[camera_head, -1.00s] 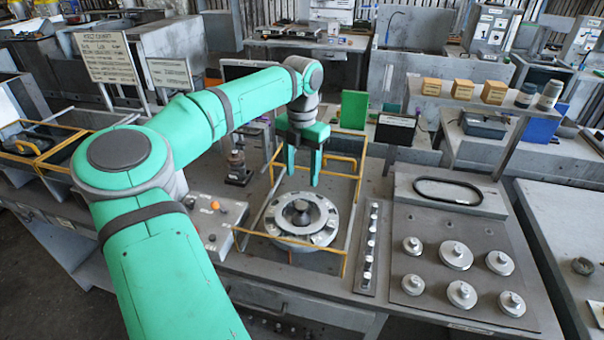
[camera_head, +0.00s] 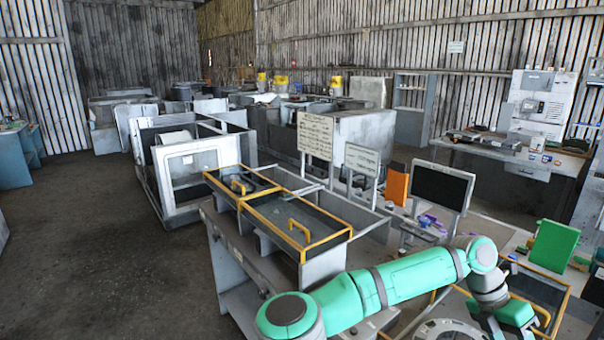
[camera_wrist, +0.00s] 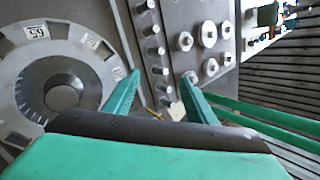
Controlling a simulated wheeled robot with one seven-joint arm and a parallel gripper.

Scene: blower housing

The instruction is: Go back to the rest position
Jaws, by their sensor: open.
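My gripper (camera_wrist: 160,84) is open in the wrist view, with its two green fingers apart and nothing between them. The round grey blower housing (camera_wrist: 30,110) lies on the bench at the left of the wrist view, beside the fingers and not held. In the head view, my green arm reaches in along the bottom right, and the gripper is cut off by the lower edge. Only the top of the housing (camera_head: 448,330) shows there.
The wrist view shows a row of pegs (camera_wrist: 153,48) and a plate with several round knobs (camera_wrist: 208,33). In the head view, yellow-framed bins (camera_head: 290,222), a dark monitor (camera_head: 441,188) and a green panel (camera_head: 553,246) stand nearby. The floor at left is clear.

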